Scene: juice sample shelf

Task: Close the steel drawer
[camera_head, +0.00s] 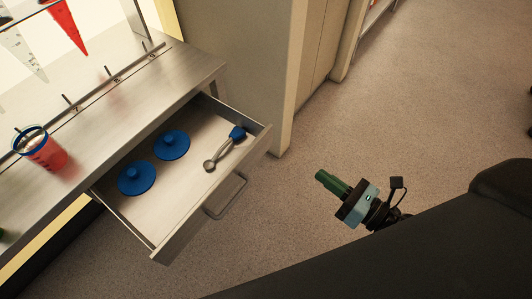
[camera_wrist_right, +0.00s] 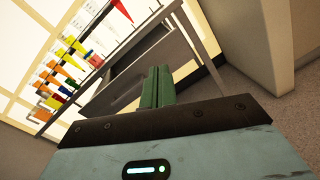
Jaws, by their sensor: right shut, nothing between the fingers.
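The steel drawer (camera_head: 206,221) is pulled out from under the steel counter in the head view. Its bar handle (camera_head: 228,199) is on the front panel. Inside lie two blue round lids (camera_head: 137,178) and a steel scoop with a blue handle end (camera_head: 225,147). My right gripper (camera_head: 325,177) is to the right of the drawer front, apart from it, with its green fingers together and empty. In the right wrist view, the fingers (camera_wrist_right: 157,88) point toward the open drawer (camera_wrist_right: 128,90). My left gripper is not in view.
A steel counter (camera_head: 110,110) above the drawer holds a cup of red liquid (camera_head: 42,150). A beige cabinet (camera_head: 245,70) stands right behind the drawer. Red and white cone-shaped bags hang at the back. The speckled floor (camera_head: 430,110) right of the drawer is clear.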

